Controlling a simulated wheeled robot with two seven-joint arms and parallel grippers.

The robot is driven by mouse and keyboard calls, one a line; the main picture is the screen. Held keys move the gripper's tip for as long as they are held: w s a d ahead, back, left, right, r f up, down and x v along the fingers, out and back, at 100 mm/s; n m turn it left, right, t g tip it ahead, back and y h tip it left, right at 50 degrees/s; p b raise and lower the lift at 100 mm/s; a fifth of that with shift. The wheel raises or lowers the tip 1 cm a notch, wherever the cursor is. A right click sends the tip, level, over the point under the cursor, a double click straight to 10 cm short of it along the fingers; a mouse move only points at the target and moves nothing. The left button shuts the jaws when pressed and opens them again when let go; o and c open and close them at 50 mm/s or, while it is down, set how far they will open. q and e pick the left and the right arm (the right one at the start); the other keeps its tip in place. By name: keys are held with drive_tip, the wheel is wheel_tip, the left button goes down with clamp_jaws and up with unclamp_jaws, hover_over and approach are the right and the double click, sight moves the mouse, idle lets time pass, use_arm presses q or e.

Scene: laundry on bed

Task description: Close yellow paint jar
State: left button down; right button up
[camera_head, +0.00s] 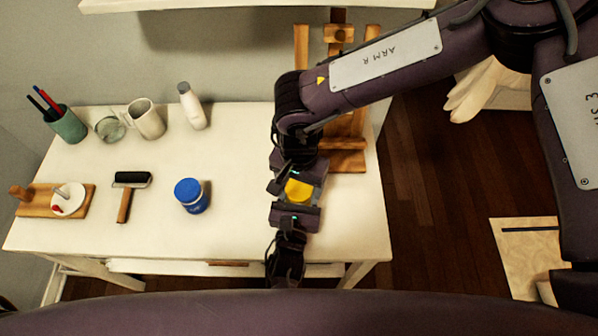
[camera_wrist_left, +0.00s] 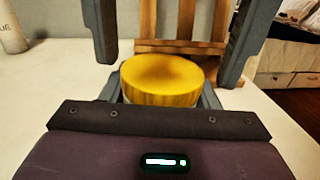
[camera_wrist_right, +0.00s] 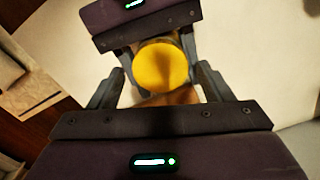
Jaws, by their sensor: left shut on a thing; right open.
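The yellow paint jar (camera_head: 298,191) is at the right part of the white table, with its round, ribbed yellow top facing up. My left gripper (camera_head: 297,204) is shut on the jar from the near side. The yellow top also shows between its fingers in the left wrist view (camera_wrist_left: 162,80). My right gripper (camera_head: 300,178) is open above and beyond the jar, its fingers apart. In the right wrist view the yellow top (camera_wrist_right: 161,66) is ahead of these fingers. The jar's body is mostly hidden, so I cannot tell how the top sits on it.
A blue-lidded jar (camera_head: 191,196) stands left of my grippers on the table (camera_head: 240,150). A roller (camera_head: 128,193), wooden board (camera_head: 35,204), pen cup (camera_head: 66,125), glass jar (camera_head: 109,128), mug (camera_head: 147,120) and white bottle (camera_head: 191,107) are farther left. A wooden easel (camera_head: 345,158) is close behind.

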drive_tip(key=shift+f, duration=0.5)
drive_tip(key=c, duration=1)
drive_tip(key=m, duration=0.3)
drive_tip(key=o, duration=1.1)
